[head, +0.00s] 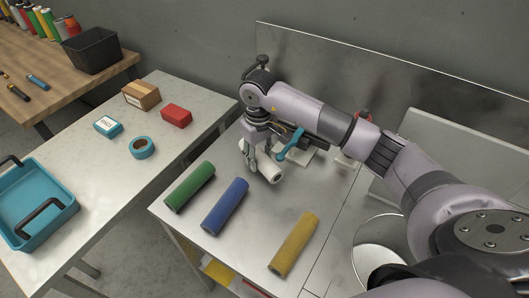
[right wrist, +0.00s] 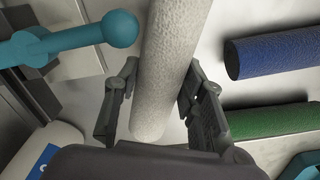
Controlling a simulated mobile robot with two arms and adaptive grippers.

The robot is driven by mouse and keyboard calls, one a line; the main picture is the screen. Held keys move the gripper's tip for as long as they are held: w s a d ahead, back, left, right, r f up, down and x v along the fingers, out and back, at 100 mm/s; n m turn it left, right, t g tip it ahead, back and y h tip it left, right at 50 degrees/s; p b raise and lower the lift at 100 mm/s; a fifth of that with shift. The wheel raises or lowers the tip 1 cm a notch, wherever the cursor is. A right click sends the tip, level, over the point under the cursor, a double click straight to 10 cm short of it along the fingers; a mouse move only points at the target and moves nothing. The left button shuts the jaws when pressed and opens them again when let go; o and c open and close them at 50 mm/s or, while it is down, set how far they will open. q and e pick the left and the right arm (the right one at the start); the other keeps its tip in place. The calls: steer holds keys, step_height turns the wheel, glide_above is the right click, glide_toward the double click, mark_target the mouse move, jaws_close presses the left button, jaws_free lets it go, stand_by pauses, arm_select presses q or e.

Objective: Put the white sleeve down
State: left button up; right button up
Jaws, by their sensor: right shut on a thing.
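The white sleeve (head: 266,169) is a pale roller in the head view, tilted over the steel counter (head: 225,240). In the right wrist view the white sleeve (right wrist: 168,60) lies lengthwise between the fingers. My right gripper (head: 261,160) is shut on it, a finger on each side; it also shows in the right wrist view (right wrist: 158,108). I cannot tell whether the sleeve touches the counter. Green (head: 190,186), blue (head: 225,206) and yellow (head: 294,244) sleeves lie on the counter in front. My left gripper is not in view.
A turquoise handle (head: 291,146) stands close behind the held sleeve and shows large in the right wrist view (right wrist: 70,38). A round white-bottomed bin (head: 380,258) is at the right. A side table holds a turquoise tray (head: 38,205), tape (head: 142,148) and small boxes.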

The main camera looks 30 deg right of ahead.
mark_target(265, 155)
steer(key=shift+w+d+f+p, duration=0.2)
steer(key=shift+w+d+f, duration=0.1)
steer(key=shift+d+f, duration=0.25)
steer(key=shift+w+d+f+p, duration=0.2)
steer(key=shift+w+d+f, duration=0.15)
steer(key=shift+d, duration=0.3)
steer(key=shift+f, duration=0.2)
steer(key=shift+f+b, duration=0.15)
steer(key=shift+b, duration=0.2)
steer(key=o, duration=0.9)
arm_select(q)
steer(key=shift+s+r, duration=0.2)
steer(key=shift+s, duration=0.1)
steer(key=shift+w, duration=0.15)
